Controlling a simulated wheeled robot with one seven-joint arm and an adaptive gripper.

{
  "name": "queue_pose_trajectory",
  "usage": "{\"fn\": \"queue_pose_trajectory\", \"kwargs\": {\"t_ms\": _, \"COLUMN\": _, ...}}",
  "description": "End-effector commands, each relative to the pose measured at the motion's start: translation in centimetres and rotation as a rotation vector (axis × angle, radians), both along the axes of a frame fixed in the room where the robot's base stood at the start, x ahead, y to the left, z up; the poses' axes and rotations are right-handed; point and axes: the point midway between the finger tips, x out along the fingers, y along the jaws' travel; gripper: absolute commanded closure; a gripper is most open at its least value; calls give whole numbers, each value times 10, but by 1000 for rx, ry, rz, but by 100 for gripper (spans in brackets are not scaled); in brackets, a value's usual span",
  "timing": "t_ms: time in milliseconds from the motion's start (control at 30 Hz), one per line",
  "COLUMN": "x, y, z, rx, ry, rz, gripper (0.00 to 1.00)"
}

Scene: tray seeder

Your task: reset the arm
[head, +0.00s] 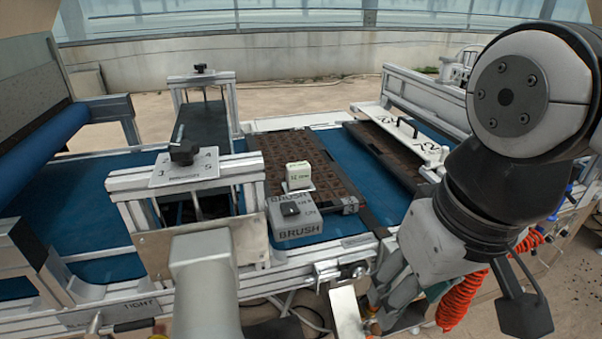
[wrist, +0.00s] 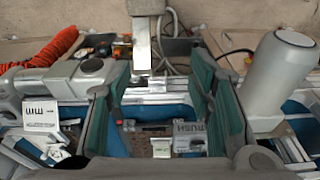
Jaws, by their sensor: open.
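My arm comes in from the right side of the head view and bends down toward the front edge of the seeder. My gripper (head: 388,296) hangs at the front rail, low in that view, right of the brush box (head: 296,222). In the wrist view, my gripper (wrist: 160,112) shows two green-lined fingers spread wide, with nothing held between them. Between and beyond the fingers are the machine's rail and part of the BRUSH box (wrist: 188,138). The fingertips are partly hidden behind my own links in the head view.
A numbered plate with a black knob (head: 184,153) stands left. A red coiled hose (head: 460,300) hangs close to my arm; it also shows in the wrist view (wrist: 48,50).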

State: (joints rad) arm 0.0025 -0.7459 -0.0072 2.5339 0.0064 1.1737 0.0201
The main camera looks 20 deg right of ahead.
Motion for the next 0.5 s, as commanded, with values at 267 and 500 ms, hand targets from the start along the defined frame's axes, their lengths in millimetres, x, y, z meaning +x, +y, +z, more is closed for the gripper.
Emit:
{"fn": "queue_pose_trajectory", "kwargs": {"t_ms": 267, "x": -8, "y": 0, "z": -7, "rx": -7, "ry": -3, "rz": 29, "gripper": 52}}
{"fn": "queue_pose_trajectory", "kwargs": {"t_ms": 500, "x": -8, "y": 0, "z": 6, "rx": -9, "ry": -19, "rz": 27, "gripper": 52}}
